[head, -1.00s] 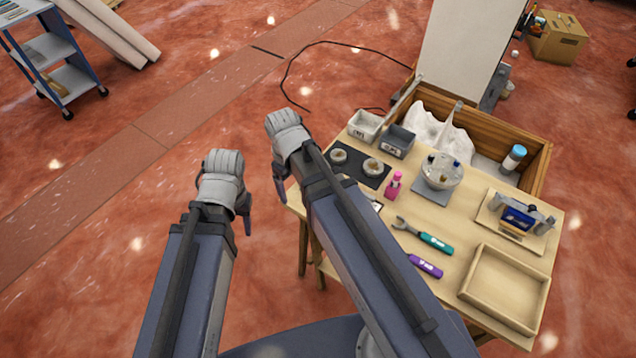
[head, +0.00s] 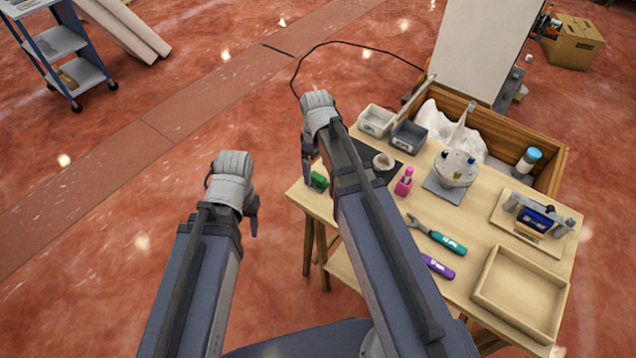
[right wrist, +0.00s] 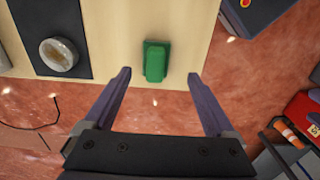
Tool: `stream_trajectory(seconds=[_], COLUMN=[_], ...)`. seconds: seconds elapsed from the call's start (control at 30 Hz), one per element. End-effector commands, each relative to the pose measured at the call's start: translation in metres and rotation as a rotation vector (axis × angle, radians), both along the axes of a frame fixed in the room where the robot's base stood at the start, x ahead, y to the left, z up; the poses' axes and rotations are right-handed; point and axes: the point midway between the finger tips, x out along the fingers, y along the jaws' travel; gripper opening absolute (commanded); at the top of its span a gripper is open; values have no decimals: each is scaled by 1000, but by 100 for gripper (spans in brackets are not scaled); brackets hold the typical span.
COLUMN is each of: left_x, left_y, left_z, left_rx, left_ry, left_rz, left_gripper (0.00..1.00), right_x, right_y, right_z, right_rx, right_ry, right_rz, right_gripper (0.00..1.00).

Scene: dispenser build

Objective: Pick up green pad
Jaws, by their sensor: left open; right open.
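The green pad (head: 319,181) lies at the left edge of the wooden table in the head view, just beside my right gripper (head: 309,162). In the right wrist view the green pad (right wrist: 155,61) sits near the table edge, ahead of and between the two open fingers of my right gripper (right wrist: 160,88), apart from both. My left gripper (head: 254,210) hangs over the floor left of the table, and its fingers are mostly hidden by its own wrist.
Near the pad are a dark mat with a round dish (head: 384,161) and a pink bottle (head: 404,182). Two small bins, a bowl (head: 456,170), teal (head: 449,243) and purple tools, a blue device and an empty wooden tray (head: 483,297) fill the table.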

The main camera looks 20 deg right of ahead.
Motion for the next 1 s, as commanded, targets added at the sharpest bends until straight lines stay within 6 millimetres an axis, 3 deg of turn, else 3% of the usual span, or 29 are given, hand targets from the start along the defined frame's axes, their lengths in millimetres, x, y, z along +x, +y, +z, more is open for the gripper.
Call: stream_trajectory(seconds=[0.43, 0.77, 1.0], left_x=[0, 0, 0], left_y=[0, 0, 0], left_z=[-48, -51, -51], left_rx=[0, 0, 0], left_ry=[0, 0, 0], left_rz=[-1, -1, -1], left_gripper=[50, 50, 50], right_x=[5, 5, 5], right_y=[-5, -5, -5], right_z=[-48, -51, -51], right_rx=[0, 0, 0], right_ry=[0, 0, 0], right_rz=[-1, 0, 0], right_gripper=[90, 90, 65])
